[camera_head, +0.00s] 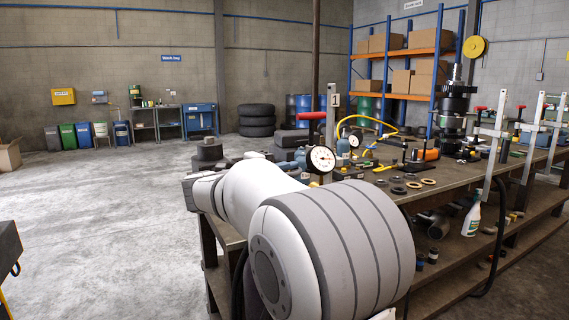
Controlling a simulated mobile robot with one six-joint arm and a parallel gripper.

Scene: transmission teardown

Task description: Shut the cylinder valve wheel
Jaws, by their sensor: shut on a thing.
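I cannot make out a valve wheel. A small blue-grey cylinder-like bottle (343,146) stands on the workbench (432,203), close to a yellow hose (362,119); its top is too small to read. My own white and grey arm fills the front and reaches to the left over the near end of the bench. I see no gripper fingers; the far end of the arm hides them or they are too unclear to pick out. What the fingers touch does not show.
A dial gauge (321,159) and a red-handled tool (312,116) stand just beyond my arm. A tall dark gear stack (455,105), metal rings (399,190) and red-handled clamps (490,125) crowd the bench. A spray bottle (472,217) stands lower down. The floor (90,240) at left is mostly clear.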

